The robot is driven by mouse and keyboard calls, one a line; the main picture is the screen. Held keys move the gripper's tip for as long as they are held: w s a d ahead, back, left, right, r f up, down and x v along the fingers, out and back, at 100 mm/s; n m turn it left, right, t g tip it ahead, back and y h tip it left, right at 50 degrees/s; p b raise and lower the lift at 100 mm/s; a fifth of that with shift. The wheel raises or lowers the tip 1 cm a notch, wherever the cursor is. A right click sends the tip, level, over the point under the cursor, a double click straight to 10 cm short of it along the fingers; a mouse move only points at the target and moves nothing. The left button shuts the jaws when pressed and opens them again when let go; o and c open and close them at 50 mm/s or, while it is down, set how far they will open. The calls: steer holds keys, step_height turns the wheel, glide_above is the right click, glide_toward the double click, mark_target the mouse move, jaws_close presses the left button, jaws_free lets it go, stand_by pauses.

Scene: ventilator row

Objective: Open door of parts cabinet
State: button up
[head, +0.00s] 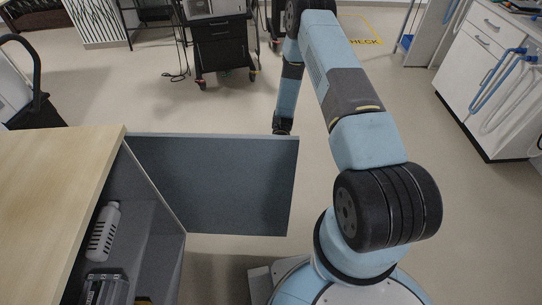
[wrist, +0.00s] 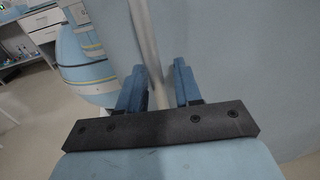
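The parts cabinet (head: 60,190) stands at the left of the head view, with a pale wood top. Its dark grey door (head: 215,185) stands wide open, swung out to the right from the cabinet's far end, inner face toward me. My arm reaches over to the door's far side, so the fingers are hidden there in the head view. In the wrist view, my gripper (wrist: 158,78) has its two blue fingers apart, one on each side of a pale bar (wrist: 146,35), probably the handle. A gap shows right of the bar; I cannot tell whether the left finger touches it.
A white vented item (head: 103,232) and a dark case (head: 105,289) lie inside the cabinet. A black wheeled cart (head: 222,45) stands at the back. A white drawer unit (head: 490,75) stands at the right. Open floor (head: 120,85) lies beyond the door.

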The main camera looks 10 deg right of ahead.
steer(key=v, duration=1.3)
steer(key=shift+w, duration=0.35)
steer(key=shift+d, duration=0.1)
steer(key=s+d+r+n+t+h, duration=0.15)
steer(key=r+t, duration=0.35)
steer(key=r, duration=1.2)
steer(key=s+r+t+h, duration=0.2)
steer(key=r+t, duration=0.3)
steer(key=r, duration=1.3)
steer(key=s+d+r+n+t+h, duration=0.1)
steer(key=s+r+t, duration=0.5)
steer(key=s, duration=0.6)
steer(key=s+d+r+n+t+h, duration=0.1)
steer(key=s+d+r+t, duration=0.1)
steer(key=s+r+t, duration=0.4)
steer(key=s+r, duration=0.3)
steer(key=s, duration=0.3)
steer(key=shift+r+t, duration=0.25)
steer(key=shift+t, duration=0.15)
